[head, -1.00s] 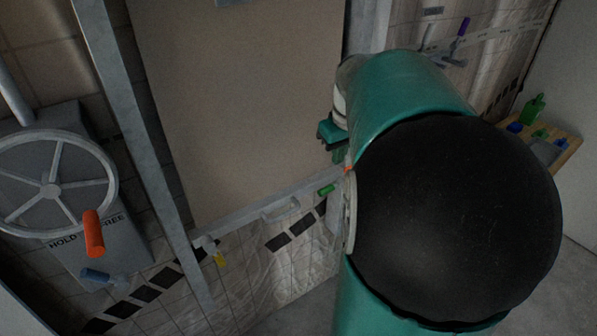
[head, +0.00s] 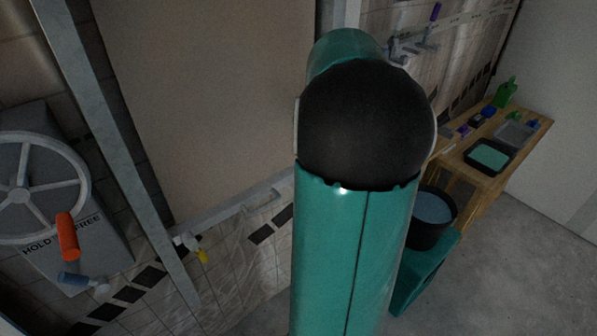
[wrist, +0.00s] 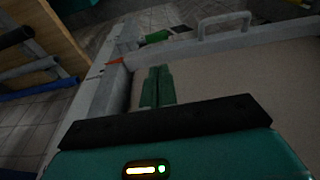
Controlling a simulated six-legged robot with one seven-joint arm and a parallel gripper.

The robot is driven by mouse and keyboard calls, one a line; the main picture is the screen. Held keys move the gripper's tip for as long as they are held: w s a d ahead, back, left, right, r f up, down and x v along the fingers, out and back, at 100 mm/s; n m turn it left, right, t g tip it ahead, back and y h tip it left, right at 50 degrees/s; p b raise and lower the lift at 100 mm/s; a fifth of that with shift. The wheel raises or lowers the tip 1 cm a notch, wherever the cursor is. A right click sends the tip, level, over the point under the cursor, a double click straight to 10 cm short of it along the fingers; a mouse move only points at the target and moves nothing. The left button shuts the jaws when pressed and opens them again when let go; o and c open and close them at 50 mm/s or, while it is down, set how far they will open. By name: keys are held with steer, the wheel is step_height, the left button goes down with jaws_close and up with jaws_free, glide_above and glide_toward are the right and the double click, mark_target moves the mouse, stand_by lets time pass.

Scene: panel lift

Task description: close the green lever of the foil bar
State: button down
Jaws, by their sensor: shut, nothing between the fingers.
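The green lever (wrist: 157,36) shows near the top of the wrist view, at one end of the grey bar (wrist: 188,46) along the panel's edge. An orange tip (wrist: 116,61) is left of it. My gripper (wrist: 158,70) has its green fingers together and empty, over the beige panel (wrist: 240,75). In the picture the fingertips are just below the lever; whether they touch is unclear, but a gap seems to remain. In the head view the grey bar (head: 228,210) shows, but my arm hides the green lever and my gripper.
A yellow-tipped lever (head: 201,254) sits at the bar's left end. A handwheel (head: 28,185) with an orange grip (head: 67,237) is at left, above a blue lever (head: 75,279). A wooden table (head: 485,175) with trays and a black bucket (head: 432,215) stand at right.

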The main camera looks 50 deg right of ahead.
steer(key=f, duration=0.4)
steer(key=w+f, duration=0.1)
steer(key=f, duration=0.4)
steer(key=w+f, duration=0.1)
steer(key=f, duration=0.3)
steer(key=shift+d+f, duration=0.25)
steer(key=shift+d, duration=0.1)
